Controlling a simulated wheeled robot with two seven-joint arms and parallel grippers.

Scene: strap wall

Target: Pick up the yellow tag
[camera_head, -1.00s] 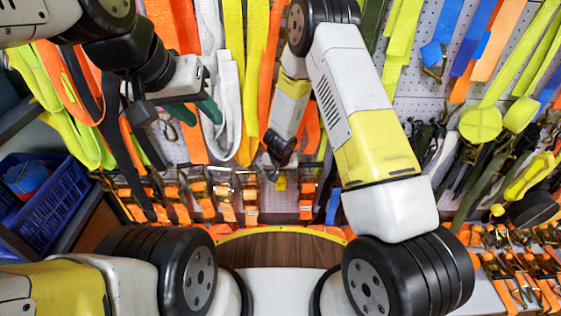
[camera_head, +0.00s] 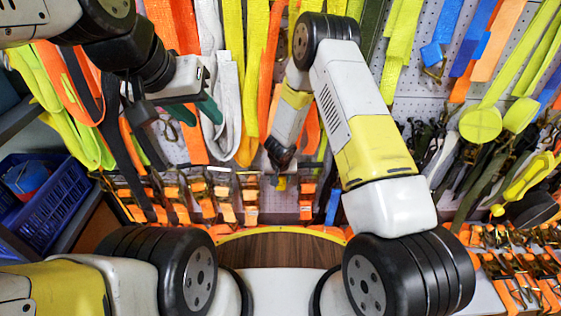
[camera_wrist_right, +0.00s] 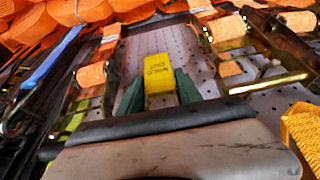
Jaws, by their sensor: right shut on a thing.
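The yellow tag (camera_wrist_right: 158,75) has dark lettering and shows between the green fingers of my right gripper (camera_wrist_right: 159,90) in the right wrist view. The fingers are shut on it. In the head view the tag (camera_head: 280,184) is a small yellow patch just below my right gripper (camera_head: 281,165), in front of the pegboard. My left gripper (camera_head: 195,113) is at the upper left in the head view, in front of the hanging straps, with green fingers; the gap between them is not clear.
Orange ratchet buckles (camera_head: 225,200) hang in a row on both sides of the tag. Yellow, orange and white straps hang above. A blue crate (camera_head: 48,205) stands at the left. A wooden surface (camera_head: 280,250) with a yellow edge lies below.

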